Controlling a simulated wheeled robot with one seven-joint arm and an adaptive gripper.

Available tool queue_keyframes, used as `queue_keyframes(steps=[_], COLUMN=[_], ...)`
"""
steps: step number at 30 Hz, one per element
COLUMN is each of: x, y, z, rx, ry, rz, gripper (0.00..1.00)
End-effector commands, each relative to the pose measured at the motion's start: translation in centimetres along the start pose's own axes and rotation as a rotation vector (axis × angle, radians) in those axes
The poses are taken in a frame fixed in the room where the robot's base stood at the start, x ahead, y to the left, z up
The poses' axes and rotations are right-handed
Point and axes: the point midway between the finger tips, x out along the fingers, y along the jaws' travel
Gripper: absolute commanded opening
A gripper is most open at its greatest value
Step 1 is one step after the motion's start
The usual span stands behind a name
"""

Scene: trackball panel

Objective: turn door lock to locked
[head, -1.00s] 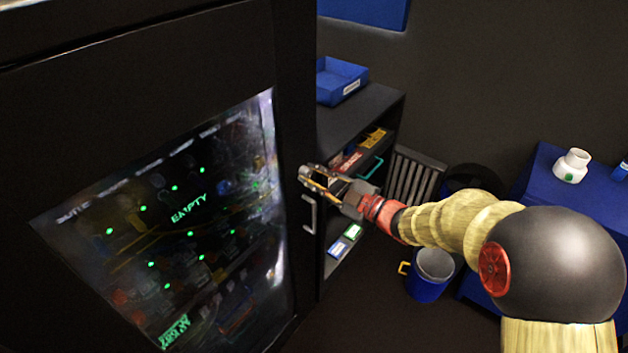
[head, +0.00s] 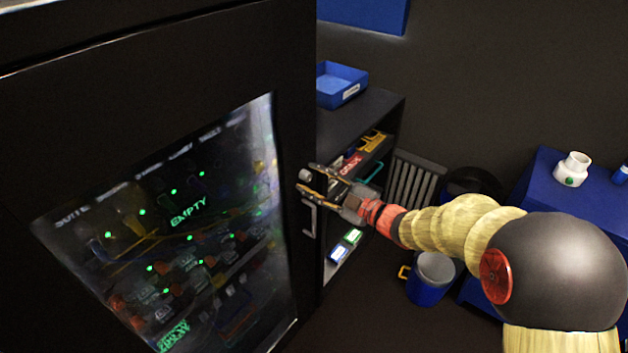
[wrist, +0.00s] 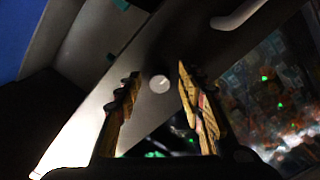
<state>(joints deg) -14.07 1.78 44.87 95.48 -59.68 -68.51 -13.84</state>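The door lock (head: 306,175) is a small round pale knob near the right edge of the dark cabinet door (head: 150,100), above the door's handle (head: 309,220). In the wrist view the lock (wrist: 159,84) shows as a grey disc between and beyond the fingertips, with the handle (wrist: 240,14) at the upper right. My gripper (head: 308,179) is open in front of the lock, its fingers on either side of it in the picture. In the wrist view my gripper (wrist: 158,72) holds nothing. Contact with the lock and the lock's turn position cannot be told.
The door's glass panel (head: 190,250) shows green lights and the word EMPTY. A dark shelf (head: 370,112) with a blue tray (head: 341,84) stands behind my gripper. A blue bin (head: 430,278) is on the floor, and a blue table (head: 545,190) stands at right.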

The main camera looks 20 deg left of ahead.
Motion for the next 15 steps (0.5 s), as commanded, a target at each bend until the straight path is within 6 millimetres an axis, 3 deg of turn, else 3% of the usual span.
queue_keyframes(steps=[8,15], x=[-0.4,-4.3], y=[0.1,0.2], z=[0.0,0.1], rx=[0.0,-0.001], ry=[0.0,-0.003], rz=[0.001,0.004], gripper=[0.39,0.39])
